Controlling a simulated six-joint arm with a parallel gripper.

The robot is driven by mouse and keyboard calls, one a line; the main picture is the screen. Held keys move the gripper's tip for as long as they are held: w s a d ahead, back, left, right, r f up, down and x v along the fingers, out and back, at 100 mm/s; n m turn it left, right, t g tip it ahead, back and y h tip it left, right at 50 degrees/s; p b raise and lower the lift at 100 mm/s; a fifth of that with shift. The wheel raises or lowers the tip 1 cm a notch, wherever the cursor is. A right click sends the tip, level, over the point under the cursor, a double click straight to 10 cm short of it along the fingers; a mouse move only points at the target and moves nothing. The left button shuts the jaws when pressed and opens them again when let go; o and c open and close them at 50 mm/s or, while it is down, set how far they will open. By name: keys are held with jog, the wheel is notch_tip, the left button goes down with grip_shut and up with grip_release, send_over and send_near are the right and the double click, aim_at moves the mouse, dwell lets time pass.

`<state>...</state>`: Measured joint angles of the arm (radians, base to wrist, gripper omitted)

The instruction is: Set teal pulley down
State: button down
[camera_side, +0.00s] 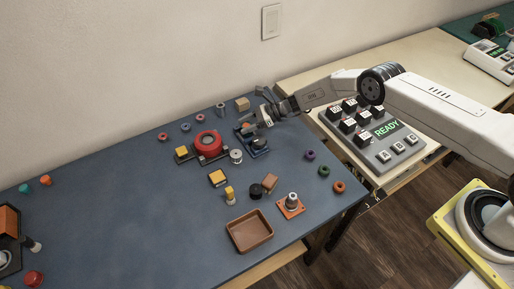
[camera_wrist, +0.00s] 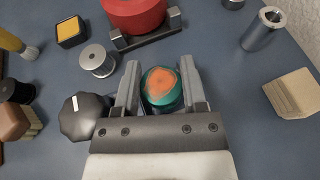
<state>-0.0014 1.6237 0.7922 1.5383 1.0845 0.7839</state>
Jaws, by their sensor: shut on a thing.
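My gripper (camera_wrist: 161,82) is shut on the teal pulley (camera_wrist: 162,103), with one finger on each side of it. The pulley is round and teal around its side, with a rough orange patch on its top face. In the side view my gripper (camera_side: 262,119) is over the back right part of the blue mat (camera_side: 120,215), near the wall. The pulley is mostly hidden by the fingers there; a bit of orange shows beside them. I cannot tell whether the pulley touches the mat.
A dark knob with a white mark (camera_wrist: 86,115) is close by the left finger. A silver spool (camera_wrist: 97,60) and red wheel on a dark base (camera_wrist: 135,14) lie beyond. A metal cylinder (camera_wrist: 262,30) and tan block (camera_wrist: 291,94) are right. The mat's left side is mostly clear.

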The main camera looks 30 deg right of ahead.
jog(key=shift+f, duration=0.6)
jog(key=shift+f, duration=0.15)
jog(key=shift+c, duration=0.7)
grip_release()
jog(key=shift+r, duration=0.2)
jog(key=shift+s+d+r, duration=0.15)
jog(key=shift+d+r, duration=0.05)
jog(key=shift+d, duration=0.4)
jog(key=v, duration=1)
jog(key=shift+s+d+r, duration=0.1)
jog(key=shift+d, duration=0.2)
jog(key=shift+r, duration=0.1)
